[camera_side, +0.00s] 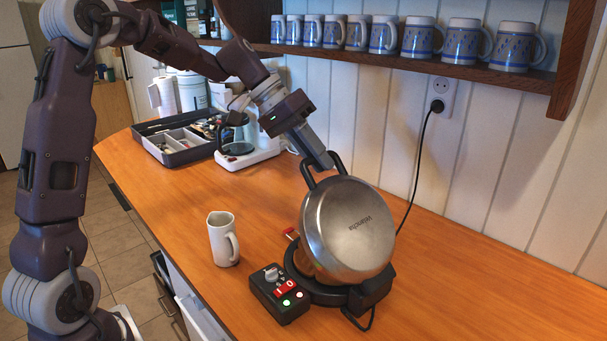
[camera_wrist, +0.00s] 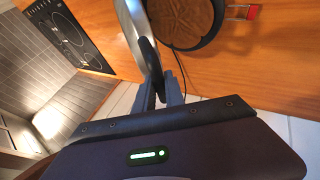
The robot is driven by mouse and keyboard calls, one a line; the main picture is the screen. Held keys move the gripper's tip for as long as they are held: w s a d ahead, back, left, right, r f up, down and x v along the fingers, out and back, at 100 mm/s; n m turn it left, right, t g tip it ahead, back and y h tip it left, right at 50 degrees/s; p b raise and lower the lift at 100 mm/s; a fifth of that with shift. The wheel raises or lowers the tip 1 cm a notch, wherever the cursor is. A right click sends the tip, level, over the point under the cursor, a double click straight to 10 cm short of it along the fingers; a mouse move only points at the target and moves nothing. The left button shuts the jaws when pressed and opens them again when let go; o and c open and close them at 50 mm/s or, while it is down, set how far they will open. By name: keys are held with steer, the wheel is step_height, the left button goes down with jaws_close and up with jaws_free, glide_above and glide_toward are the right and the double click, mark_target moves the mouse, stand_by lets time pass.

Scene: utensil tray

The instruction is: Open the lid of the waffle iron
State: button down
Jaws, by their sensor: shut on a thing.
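The waffle iron stands on the wooden counter, with its round metal lid (camera_side: 348,230) raised and steeply tilted above the black base (camera_side: 335,293). The lid's black loop handle (camera_side: 309,172) is at its top edge. My gripper (camera_side: 325,162) is shut on this handle. In the wrist view, my gripper's fingers (camera_wrist: 164,98) close around the dark handle (camera_wrist: 151,62), with the lid (camera_wrist: 130,30) seen edge-on. The brown round inside of the base (camera_wrist: 184,20) shows to the right of the lid.
A control box (camera_side: 280,292) with a red switch sits at the base's front left. A white pitcher (camera_side: 223,239) stands to the left. A coffee maker (camera_side: 247,140) and utensil tray (camera_side: 180,137) are farther back. Mugs (camera_side: 388,36) line a wall shelf above. A cord (camera_side: 417,170) runs to the outlet.

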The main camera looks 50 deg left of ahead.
steer(key=d+r+y, duration=0.2)
steer(key=d+y, duration=0.1)
steer(key=d, duration=0.8)
steer(key=s+d+r+m+y, duration=0.1)
steer(key=d+r+y, duration=0.2)
steer(key=d, duration=0.7)
steer(key=shift+s+d+r+y, duration=0.2)
steer(key=shift+s+d+y, duration=0.05)
steer(key=shift+d+y, duration=0.15)
steer(key=c, duration=1.4)
jaws_free()
